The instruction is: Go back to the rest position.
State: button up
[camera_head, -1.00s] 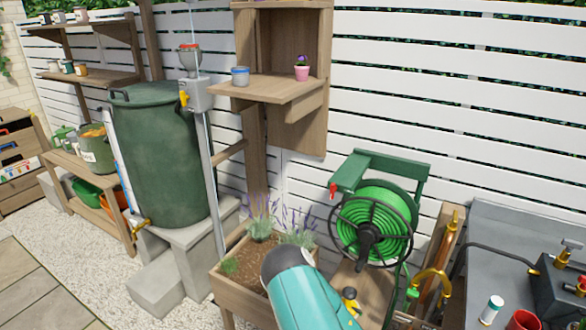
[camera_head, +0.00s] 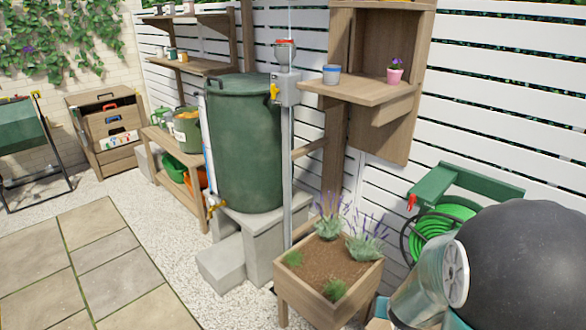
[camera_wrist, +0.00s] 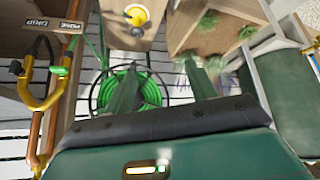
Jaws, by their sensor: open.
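My gripper (camera_wrist: 163,84) shows in the wrist view with its two dark green fingers spread apart and nothing seen between them. It hangs in front of the green hose reel (camera_wrist: 148,88), and part of the reel shows behind the fingers. The wooden planter (camera_wrist: 205,43) lies beyond it at the upper right of that view. In the head view my arm fills the lower right corner, and the gripper itself does not show there. The arm covers part of the hose reel (camera_head: 447,218) and stands beside the planter (camera_head: 310,293).
The green water barrel (camera_head: 245,150) stands on concrete blocks left of the planter. A wooden wall shelf (camera_head: 362,90) holds a grey-blue pot (camera_head: 331,74) and a pink flowerpot (camera_head: 395,75). Paving (camera_head: 105,260) and gravel at the lower left are clear.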

jog(key=s+a+r+n+y, duration=0.3)
jog(key=a+r, duration=0.5)
jog(key=r, duration=0.6)
jog(key=s+a+r, duration=0.4)
jog(key=s+r, duration=0.5)
jog(key=s, duration=0.4)
jog(key=shift+s+r+n+g, duration=0.2)
jog(key=shift+r+n+g, duration=0.1)
jog(key=shift+r+g, duration=0.1)
jog(key=c, duration=0.4)
jog(key=shift+d, duration=0.1)
jog(key=shift+c, duration=0.2)
jog(key=shift+d, duration=0.2)
